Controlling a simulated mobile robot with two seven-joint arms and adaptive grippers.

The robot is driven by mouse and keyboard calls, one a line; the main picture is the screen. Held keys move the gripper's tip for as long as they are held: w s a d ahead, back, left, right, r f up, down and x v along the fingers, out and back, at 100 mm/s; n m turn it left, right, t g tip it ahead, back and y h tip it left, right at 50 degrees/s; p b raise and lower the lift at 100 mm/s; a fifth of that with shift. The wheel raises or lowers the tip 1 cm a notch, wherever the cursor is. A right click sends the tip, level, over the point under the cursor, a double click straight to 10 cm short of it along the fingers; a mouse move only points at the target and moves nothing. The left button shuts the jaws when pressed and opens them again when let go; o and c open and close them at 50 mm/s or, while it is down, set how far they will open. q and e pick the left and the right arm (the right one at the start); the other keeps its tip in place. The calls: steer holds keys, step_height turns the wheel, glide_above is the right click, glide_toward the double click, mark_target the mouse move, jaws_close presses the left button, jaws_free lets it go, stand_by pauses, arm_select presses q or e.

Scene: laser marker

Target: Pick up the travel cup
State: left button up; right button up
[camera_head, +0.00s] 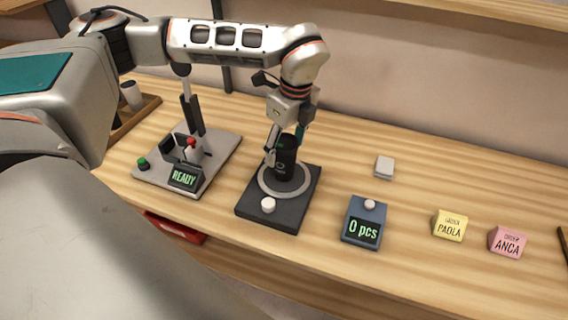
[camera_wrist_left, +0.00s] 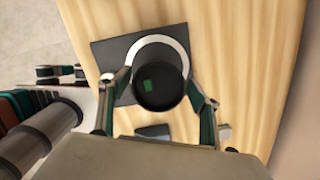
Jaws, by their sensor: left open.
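The travel cup (camera_head: 286,158) is black and stands upright on a dark square base with a light grey ring (camera_head: 262,182). A small green mark shows near its top. My left gripper (camera_head: 285,154) has come down over the cup, with its fingers on either side of it. In the left wrist view the cup (camera_wrist_left: 159,84) is seen from above, between the two open fingers (camera_wrist_left: 160,90). Gaps show between the fingers and the cup there. My right gripper is in neither view.
Left of the cup stands a grey plate with a READY display (camera_head: 185,178) and upright parts. To the right are a "0 pcs" counter (camera_head: 362,232), a small light block (camera_head: 384,166), and yellow PAOLA (camera_head: 450,226) and pink ANCA (camera_head: 507,242) cards. Wood between them is clear.

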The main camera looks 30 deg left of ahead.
arm_select(q)
steer(key=shift+a+f, duration=0.2)
steer(key=shift+f, duration=0.7)
steer(key=shift+a+f, duration=0.2)
steer(key=shift+f, duration=0.7)
steer(key=c, duration=0.9)
steer(key=shift+o, duration=0.2)
steer(key=shift+r, duration=0.15)
